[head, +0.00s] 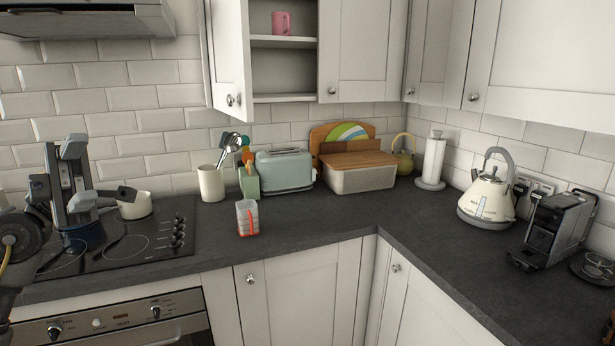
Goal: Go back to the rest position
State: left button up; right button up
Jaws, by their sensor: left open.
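My left gripper (98,175) is at the left of the head view, raised over the left part of the black hob (150,245). Its jaws are apart with nothing between them. The lower finger overlaps the near side of a small cream pan (137,208) in the picture; I cannot tell whether they touch. My left arm comes in from the left edge. My right gripper is not in view.
A clear cup with orange marks (247,218) stands near the front edge of the worktop (320,222). Behind are a utensil pot (211,184), toaster (285,172) and bread bin (357,179). A kettle (487,199) and coffee machine (553,230) stand right. An upper cupboard door (229,55) hangs open.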

pick_arm(q)
jog(key=w+a+f+n+t+h, duration=0.3)
jog(key=w+f+n+t, duration=2.05)
jog(key=t, duration=0.45)
notch_tip(320, 180, down, 37)
jog(key=a+n+t+y, duration=0.2)
jog(key=n+y, duration=1.1)
jog(key=y, duration=0.3)
jog(key=s+d+f+n+g+y, duration=0.15)
jog(key=s+f+g, duration=0.25)
jog(key=s+f, duration=0.95)
jog(key=s+f+g+y, duration=0.35)
jog(key=s+f, duration=0.75)
jog(key=f, duration=0.5)
jog(key=s+d+f+g, duration=0.1)
jog(key=s+f+g, duration=0.2)
jog(key=s, duration=0.8)
jog(key=s+d+f+g, duration=0.1)
jog(key=s+f, duration=0.3)
jog(key=s, duration=0.7)
jog(key=s+d+f+g+y, duration=0.1)
jog(key=s+f+g, duration=0.3)
jog(key=s, duration=0.7)
jog(key=shift+s+f+g, duration=0.3)
jog(key=shift+s+g, duration=0.05)
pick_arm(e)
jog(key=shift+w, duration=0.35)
